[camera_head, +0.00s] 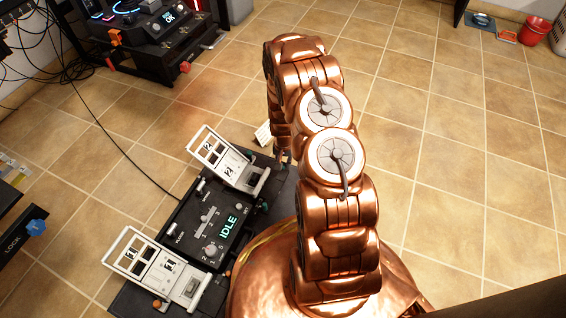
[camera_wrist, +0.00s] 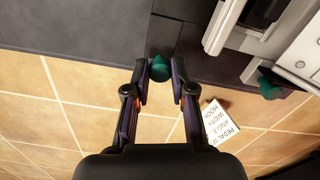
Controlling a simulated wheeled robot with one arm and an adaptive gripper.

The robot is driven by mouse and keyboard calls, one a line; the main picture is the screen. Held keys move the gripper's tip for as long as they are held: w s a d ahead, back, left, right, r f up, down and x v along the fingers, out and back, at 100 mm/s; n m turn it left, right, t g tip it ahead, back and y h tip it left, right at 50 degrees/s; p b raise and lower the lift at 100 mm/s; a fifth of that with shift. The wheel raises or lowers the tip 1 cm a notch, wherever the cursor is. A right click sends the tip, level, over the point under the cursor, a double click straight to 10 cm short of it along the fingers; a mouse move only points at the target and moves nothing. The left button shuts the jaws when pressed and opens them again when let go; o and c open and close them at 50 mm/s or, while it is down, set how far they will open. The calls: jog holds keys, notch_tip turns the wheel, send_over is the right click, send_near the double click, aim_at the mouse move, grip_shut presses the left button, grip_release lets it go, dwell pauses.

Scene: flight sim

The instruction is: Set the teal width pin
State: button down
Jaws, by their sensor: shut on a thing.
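In the wrist view a teal knob-like pin (camera_wrist: 160,68) sits between the fingertips of my gripper (camera_wrist: 160,75), at the dark side edge of the pedal unit. My gripper is shut on this pin. A second teal knob (camera_wrist: 270,88) is to the right, beside the pale pedal frame. In the head view my gripper (camera_head: 283,155) is at the right side of the pedal unit (camera_head: 190,215), partly hidden by my arm. The held pin cannot be made out there. A teal knob (camera_head: 250,153) shows at the unit's far end.
The unit carries two white pedals (camera_head: 228,160) and an "IDLE" display (camera_head: 229,227). A dark console (camera_head: 150,35) stands behind. Tiled floor (camera_head: 450,150) is clear to the right.

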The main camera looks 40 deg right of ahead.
jog(key=shift+w+r, duration=0.1)
jog(key=c, duration=1)
grip_release()
jog(key=shift+r, duration=5.95)
